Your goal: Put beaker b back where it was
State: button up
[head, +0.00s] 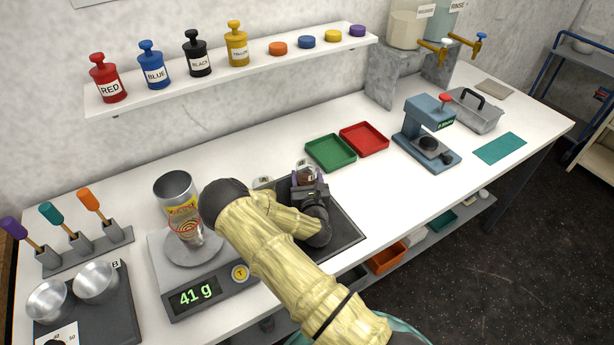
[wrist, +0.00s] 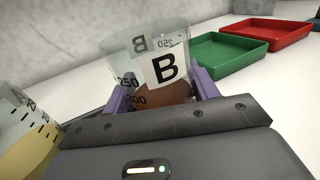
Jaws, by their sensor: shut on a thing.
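Beaker b is a clear beaker (wrist: 128,65) with a large B label and brown contents in the wrist view. My gripper (wrist: 160,92) is shut on it, one purple finger on each side. In the head view the beaker (head: 304,169) shows small between the fingers of my gripper (head: 306,181), over the back part of a dark mat (head: 347,228). I cannot tell whether its base touches the mat. A second beaker with yellow contents (wrist: 22,135) stands to the left in the wrist view; my arm mostly hides it in the head view.
Green (head: 331,151) and red (head: 364,139) trays lie behind and right. A blue press (head: 427,135) stands further right.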

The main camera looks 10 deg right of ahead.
jog(key=shift+f, duration=0.15)
jog(key=o, duration=1.1)
jog(key=shift+r, duration=0.2)
jog(key=s+b, duration=0.1)
jog(key=s, duration=0.6)
jog(key=s+a+b, duration=0.1)
jog(key=s, duration=0.3)
jog(key=shift+f+b, duration=0.15)
jog(key=shift+b, duration=0.2)
jog(key=shift+s, duration=0.45)
